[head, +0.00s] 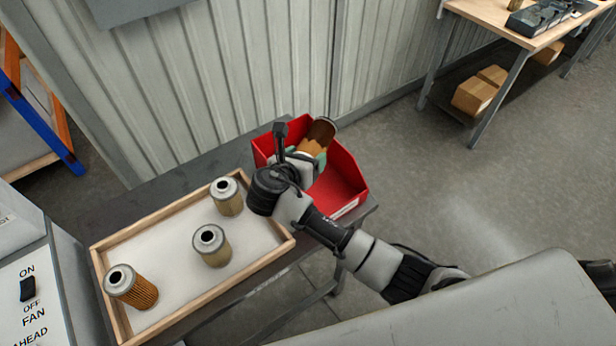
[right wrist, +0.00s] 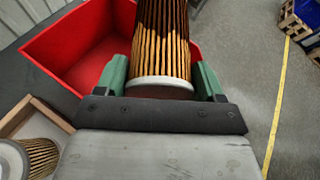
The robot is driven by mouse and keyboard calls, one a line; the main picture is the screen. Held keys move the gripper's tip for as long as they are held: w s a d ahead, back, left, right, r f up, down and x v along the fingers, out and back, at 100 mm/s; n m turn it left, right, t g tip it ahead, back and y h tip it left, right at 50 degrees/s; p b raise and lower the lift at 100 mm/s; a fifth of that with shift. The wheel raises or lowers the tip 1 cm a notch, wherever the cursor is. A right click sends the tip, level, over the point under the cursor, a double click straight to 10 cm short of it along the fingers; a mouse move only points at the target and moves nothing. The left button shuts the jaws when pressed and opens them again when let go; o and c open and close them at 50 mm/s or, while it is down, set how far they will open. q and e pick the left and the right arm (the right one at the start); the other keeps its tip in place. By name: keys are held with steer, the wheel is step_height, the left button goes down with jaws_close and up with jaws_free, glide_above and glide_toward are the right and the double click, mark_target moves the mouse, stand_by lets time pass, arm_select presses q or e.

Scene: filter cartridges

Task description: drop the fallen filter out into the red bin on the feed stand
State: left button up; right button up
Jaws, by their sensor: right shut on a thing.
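The red bin (head: 345,178) stands at the right end of the grey feed stand (head: 160,188) in the head view. My right gripper (head: 312,160) is shut on a filter (head: 318,136) with orange-brown pleats and holds it tilted over the bin. In the right wrist view the green fingers of the gripper (right wrist: 165,85) clasp the filter (right wrist: 163,45) at its pale end cap, with the red bin (right wrist: 70,55) behind and below. The filter's far end is cut off in the wrist view. My left gripper is not in view.
A wooden-rimmed tray (head: 180,208) left of the bin holds an orange filter (head: 135,290) and two paler filters (head: 212,245), (head: 228,197), all upright. A corrugated wall (head: 240,70) rises behind the stand. A control panel (head: 30,300) is at the lower left.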

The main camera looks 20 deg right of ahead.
steer(key=o, duration=0.7)
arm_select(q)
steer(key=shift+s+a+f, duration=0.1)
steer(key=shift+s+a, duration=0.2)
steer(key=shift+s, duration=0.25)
arm_select(e)
steer(key=o, duration=0.3)
steer(key=shift+o, duration=0.2)
steer(key=shift+s, duration=0.1)
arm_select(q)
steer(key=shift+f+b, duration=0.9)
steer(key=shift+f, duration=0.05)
arm_select(e)
steer(key=v, duration=1.1)
